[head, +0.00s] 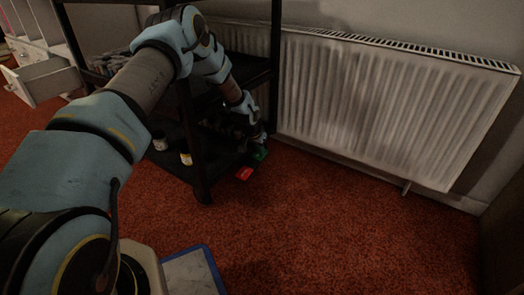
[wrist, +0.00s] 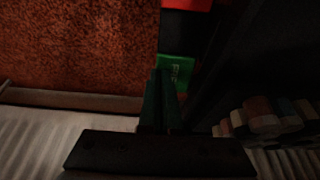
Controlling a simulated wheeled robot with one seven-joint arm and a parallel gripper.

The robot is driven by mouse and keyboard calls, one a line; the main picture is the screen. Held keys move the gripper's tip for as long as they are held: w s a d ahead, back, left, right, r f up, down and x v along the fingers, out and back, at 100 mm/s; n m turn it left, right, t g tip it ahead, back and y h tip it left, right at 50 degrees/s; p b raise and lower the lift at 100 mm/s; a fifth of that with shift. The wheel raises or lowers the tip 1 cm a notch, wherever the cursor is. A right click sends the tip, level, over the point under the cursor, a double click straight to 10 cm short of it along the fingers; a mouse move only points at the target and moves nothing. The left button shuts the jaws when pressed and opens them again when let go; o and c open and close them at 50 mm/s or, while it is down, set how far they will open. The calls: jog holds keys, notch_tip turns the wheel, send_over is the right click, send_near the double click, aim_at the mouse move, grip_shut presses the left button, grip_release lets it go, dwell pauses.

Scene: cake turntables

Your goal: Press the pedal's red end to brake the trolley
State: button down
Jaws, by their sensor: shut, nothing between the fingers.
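The black trolley (head: 199,150) stands in front of the radiator. Its pedal shows low at the trolley's base, with a red end (head: 244,173) toward the camera and a green end (head: 260,153) nearer the radiator. My gripper (head: 259,136) is shut and empty, and points down near the green end. In the wrist view the shut fingers (wrist: 162,76) overlap the near edge of the green end (wrist: 177,67), which has pale markings. The red end (wrist: 187,4) is at the top edge, past a dark middle part and apart from the fingers. I cannot tell whether the fingers touch the green end.
The white radiator (head: 385,100) is close behind the gripper. Small jars (head: 186,158) stand on the trolley's lower shelf. Red carpet (head: 320,225) is clear to the front and right. A blue-edged board (head: 192,272) lies near my base.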

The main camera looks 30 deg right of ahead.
jog(key=shift+d, duration=0.15)
dwell(0.3)
jog(key=shift+w+d+f+g+y+p, duration=0.2)
jog(key=shift+f+g+y+p, duration=0.15)
jog(key=shift+y, duration=0.25)
jog(key=shift+w+d+f, duration=0.15)
jog(key=shift+d+f, duration=0.2)
jog(key=shift+d, duration=0.05)
jog(key=shift+r+p, duration=0.8)
jog(key=shift+r, duration=0.05)
